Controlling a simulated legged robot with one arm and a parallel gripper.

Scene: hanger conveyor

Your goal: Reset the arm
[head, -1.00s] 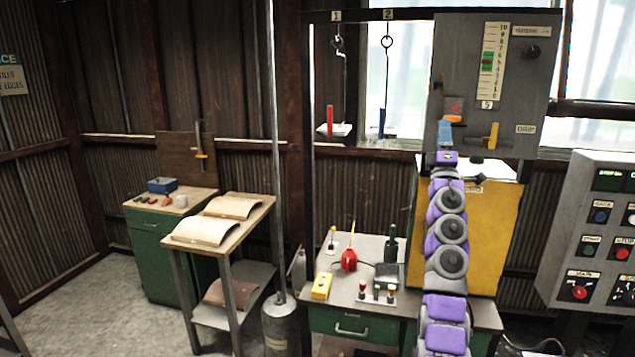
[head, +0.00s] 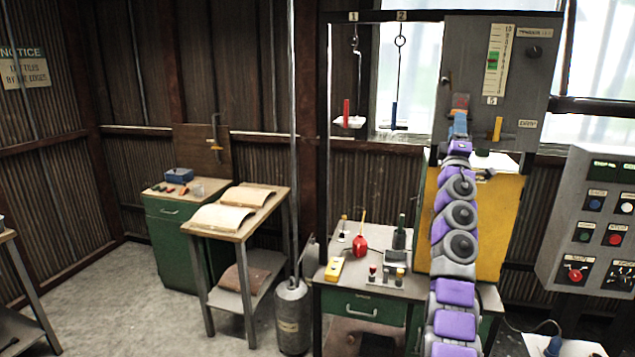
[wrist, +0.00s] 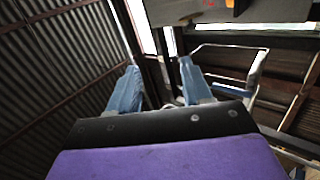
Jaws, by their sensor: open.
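My purple and grey arm stands raised in the right half of the head view. My gripper (head: 460,122) has blue fingers and points up in front of the lower part of a grey panel box (head: 472,75). The wrist view also shows my gripper (wrist: 160,67), with its two blue fingers spread apart and nothing between them. A small orange-red part of the panel shows just above the fingertips in the head view. I cannot tell whether the fingers touch the panel.
A hanger frame left of the panel carries a red piece (head: 347,112) and a blue piece (head: 394,115). Below are a green workbench (head: 345,306), a yellow board (head: 500,220) and a gas cylinder (head: 292,320). A control box (head: 590,225) stands right. Floor (head: 95,300) is clear at left.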

